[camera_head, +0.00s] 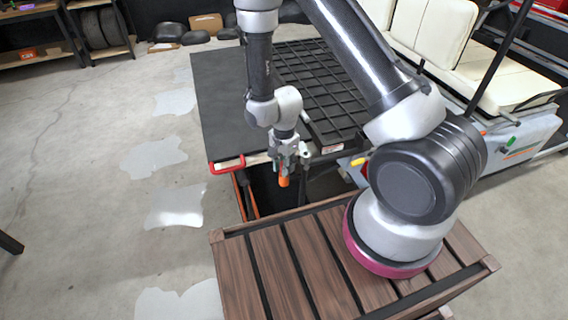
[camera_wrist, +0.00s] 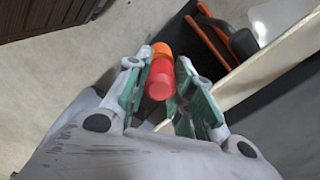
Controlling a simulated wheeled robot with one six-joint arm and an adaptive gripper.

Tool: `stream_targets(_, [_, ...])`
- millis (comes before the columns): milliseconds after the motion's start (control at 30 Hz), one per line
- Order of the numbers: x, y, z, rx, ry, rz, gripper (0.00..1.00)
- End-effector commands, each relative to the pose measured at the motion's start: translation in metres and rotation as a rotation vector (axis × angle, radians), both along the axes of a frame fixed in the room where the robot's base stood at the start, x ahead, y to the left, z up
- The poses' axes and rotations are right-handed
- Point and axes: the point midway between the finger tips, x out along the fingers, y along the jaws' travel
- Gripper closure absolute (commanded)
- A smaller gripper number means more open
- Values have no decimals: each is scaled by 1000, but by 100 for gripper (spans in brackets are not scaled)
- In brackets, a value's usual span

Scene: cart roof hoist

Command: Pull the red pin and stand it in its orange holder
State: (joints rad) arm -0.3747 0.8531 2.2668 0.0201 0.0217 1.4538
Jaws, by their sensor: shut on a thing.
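My gripper (camera_head: 285,160) points down at the near edge of the cart's dark deck, in the middle of the head view. In the wrist view its fingers (camera_wrist: 160,84) are shut on the red pin (camera_wrist: 158,88), whose rounded end shows between the green pads. An orange piece (camera_wrist: 161,49) shows just beyond the red pin in the wrist view. It also shows in the head view as a short orange cylinder (camera_head: 284,181) under the fingertips. I cannot tell whether this is the holder or whether the pin sits in it. The pin's lower part is hidden.
The black deck (camera_head: 222,88) and a grid panel (camera_head: 325,90) lie behind my gripper. A slatted wooden surface (camera_head: 285,265) is in front. Cream seats (camera_head: 440,35) stand at right. The floor at left is open.

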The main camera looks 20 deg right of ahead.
Motion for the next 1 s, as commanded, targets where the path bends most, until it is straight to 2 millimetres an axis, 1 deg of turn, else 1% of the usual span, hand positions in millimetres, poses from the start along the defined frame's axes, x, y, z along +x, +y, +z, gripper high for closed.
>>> stream_targets(333, [-1, 0, -9, 0, 1, 1, 100])
stream_targets(433, [0, 0, -8, 0, 0, 1, 100])
stream_targets(1000, [0, 0, 16, 0, 0, 1, 100])
